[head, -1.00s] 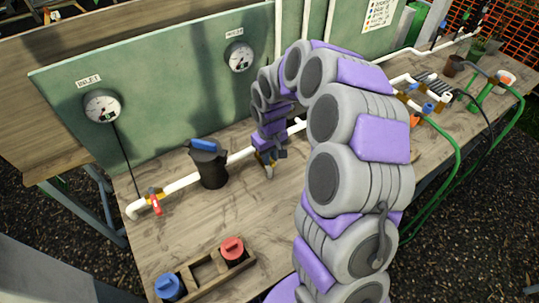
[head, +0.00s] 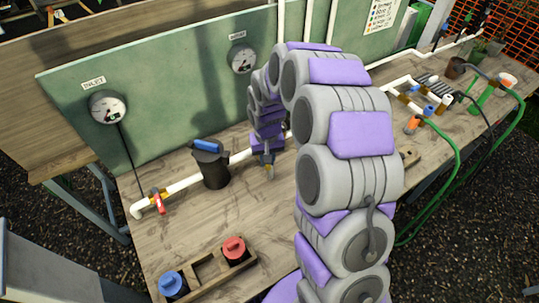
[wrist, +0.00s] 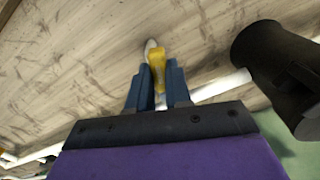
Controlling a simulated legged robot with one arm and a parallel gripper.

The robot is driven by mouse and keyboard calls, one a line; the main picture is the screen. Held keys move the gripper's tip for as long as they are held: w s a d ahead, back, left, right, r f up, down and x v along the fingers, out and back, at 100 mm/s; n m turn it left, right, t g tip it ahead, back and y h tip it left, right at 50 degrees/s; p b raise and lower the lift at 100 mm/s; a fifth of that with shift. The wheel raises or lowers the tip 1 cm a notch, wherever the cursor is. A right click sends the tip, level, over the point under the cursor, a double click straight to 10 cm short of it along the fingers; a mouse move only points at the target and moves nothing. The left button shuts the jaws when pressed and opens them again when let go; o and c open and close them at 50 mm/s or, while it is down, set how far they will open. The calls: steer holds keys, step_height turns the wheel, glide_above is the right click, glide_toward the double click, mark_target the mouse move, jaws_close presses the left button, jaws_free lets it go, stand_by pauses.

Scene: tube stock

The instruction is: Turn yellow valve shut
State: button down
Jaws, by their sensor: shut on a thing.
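The yellow valve handle (wrist: 157,68) sits between the two blue fingers of my gripper (wrist: 156,80) in the wrist view. The fingers are shut on it, and its pale tip sticks out beyond them over the wooden bench. In the head view my gripper (head: 266,160) is at the white pipe (head: 242,157), just right of the black canister. The valve body is mostly hidden there by my gripper. The white pipe also shows behind the fingers in the wrist view (wrist: 212,90).
The black canister (head: 214,172) with a blue top stands close left of my gripper. A red-handled valve (head: 158,202) is farther left on the pipe. A wooden tray (head: 209,271) with red and blue caps lies at the front. Two gauges hang on the green panel (head: 170,100).

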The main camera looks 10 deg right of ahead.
steer(key=shift+w+a+r+m+p, duration=0.1)
steer(key=shift+w+a+m+p, duration=0.85)
steer(key=shift+m, duration=1.4)
steer(key=shift+w+a+f+m+p, duration=0.15)
steer(key=shift+a+m+p, duration=0.25)
steer(key=shift+m+p, duration=1.5)
steer(key=shift+w+a+r+m+p, duration=0.15)
steer(key=shift+w+a+m+p, duration=0.5)
steer(key=shift+m, duration=2.1)
steer(key=shift+a, duration=0.1)
steer(key=c, duration=1)
jaws_free()
steer(key=shift+s+a, duration=0.1)
steer(key=shift+c, duration=0.2)
step_height(320, 180, up, 17)
steer(key=p, duration=0.1)
